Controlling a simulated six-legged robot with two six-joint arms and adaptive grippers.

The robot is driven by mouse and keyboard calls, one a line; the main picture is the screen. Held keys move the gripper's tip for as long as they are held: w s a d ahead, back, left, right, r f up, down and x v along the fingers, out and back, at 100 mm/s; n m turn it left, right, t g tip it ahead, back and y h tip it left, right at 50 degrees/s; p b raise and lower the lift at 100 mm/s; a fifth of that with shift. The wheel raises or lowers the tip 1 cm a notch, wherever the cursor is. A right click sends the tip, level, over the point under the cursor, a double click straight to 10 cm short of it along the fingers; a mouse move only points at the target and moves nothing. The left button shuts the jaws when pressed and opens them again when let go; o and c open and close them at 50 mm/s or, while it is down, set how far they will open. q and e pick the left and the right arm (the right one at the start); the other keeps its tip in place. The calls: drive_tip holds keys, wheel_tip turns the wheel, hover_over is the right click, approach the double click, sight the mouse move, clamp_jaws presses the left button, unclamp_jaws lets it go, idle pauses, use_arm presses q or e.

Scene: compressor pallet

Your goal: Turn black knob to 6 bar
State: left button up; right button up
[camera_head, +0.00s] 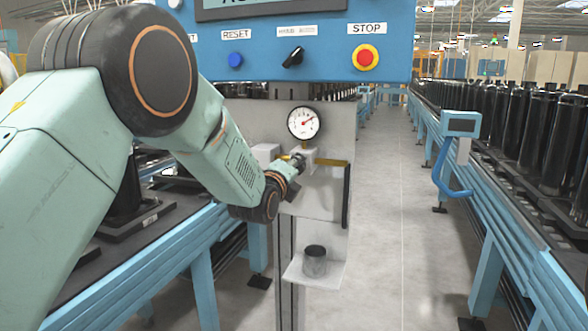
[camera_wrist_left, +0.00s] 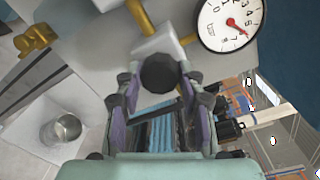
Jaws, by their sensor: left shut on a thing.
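The black knob (camera_wrist_left: 160,73) sits under a white regulator block (camera_wrist_left: 158,36) in the left wrist view. My left gripper (camera_wrist_left: 158,84) is shut on it, with one finger on each side. In the head view my left gripper (camera_head: 293,172) is at the white block (camera_head: 304,156) below the gauge, and the knob is mostly hidden there. The round white pressure gauge (camera_head: 304,122) has a red needle pointing up and right. In the left wrist view the gauge (camera_wrist_left: 230,22) shows its needle towards the high numbers; the exact value is unclear. My right gripper is not in view.
A blue panel (camera_head: 270,75) above carries a blue button (camera_head: 235,60), a black selector (camera_head: 293,58) and a red stop button (camera_head: 365,57). A metal cup (camera_head: 315,262) stands on a small shelf (camera_head: 328,277) below. The aisle (camera_head: 385,230) to the right is clear.

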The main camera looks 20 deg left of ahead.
use_arm(q)
drive_tip(key=o, duration=0.7)
drive_tip(key=shift+r, duration=0.3)
drive_tip(key=o, duration=0.5)
drive_tip(key=shift+w+a+f, duration=0.1)
drive_tip(key=shift+f, duration=0.1)
drive_tip(key=s, duration=1.2)
drive_tip(key=shift+s+r, duration=0.1)
drive_tip(key=shift+r, duration=0.1)
drive_tip(key=shift+a, duration=0.1)
